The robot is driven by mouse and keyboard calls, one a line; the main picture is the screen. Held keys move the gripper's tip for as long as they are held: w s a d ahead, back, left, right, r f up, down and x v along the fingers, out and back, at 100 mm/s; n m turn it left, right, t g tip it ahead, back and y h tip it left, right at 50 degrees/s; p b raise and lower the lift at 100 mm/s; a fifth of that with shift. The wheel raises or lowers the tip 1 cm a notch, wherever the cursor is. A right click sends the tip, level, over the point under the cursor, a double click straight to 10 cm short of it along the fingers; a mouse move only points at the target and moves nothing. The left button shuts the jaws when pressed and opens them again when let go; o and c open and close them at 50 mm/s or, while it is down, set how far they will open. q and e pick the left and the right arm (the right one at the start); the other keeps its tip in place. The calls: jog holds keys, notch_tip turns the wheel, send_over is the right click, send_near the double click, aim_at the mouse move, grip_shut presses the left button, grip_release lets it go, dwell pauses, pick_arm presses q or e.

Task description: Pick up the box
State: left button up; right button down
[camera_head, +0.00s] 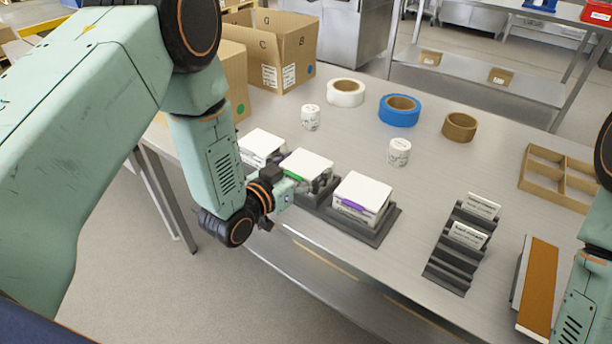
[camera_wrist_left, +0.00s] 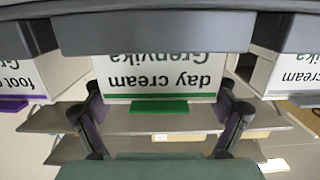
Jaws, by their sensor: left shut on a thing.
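A white box with a green tab (camera_head: 306,162) sits in the middle of a row of three boxes along the table's near edge. My left gripper (camera_head: 308,184) is at its near side, shut on it. In the left wrist view the box (camera_wrist_left: 160,78) reads "day cream" upside down, and the fingers of my left gripper (camera_wrist_left: 160,118) stand on either side of its green tab. A white box with a purple tab (camera_head: 362,190) is to its right, and another white box (camera_head: 262,143) to its left. My right gripper is out of view.
Dark holders (camera_head: 382,230) bear the boxes. White jars (camera_head: 399,152), tape rolls (camera_head: 400,110), an open carton (camera_head: 278,45), a stepped label rack (camera_head: 452,262) and a divided wooden tray (camera_head: 540,185) stand on the table.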

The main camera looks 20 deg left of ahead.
aim_at(304, 165)
pick_arm(q)
notch_tip(304, 165, up, 10)
jog(key=shift+p, duration=1.15)
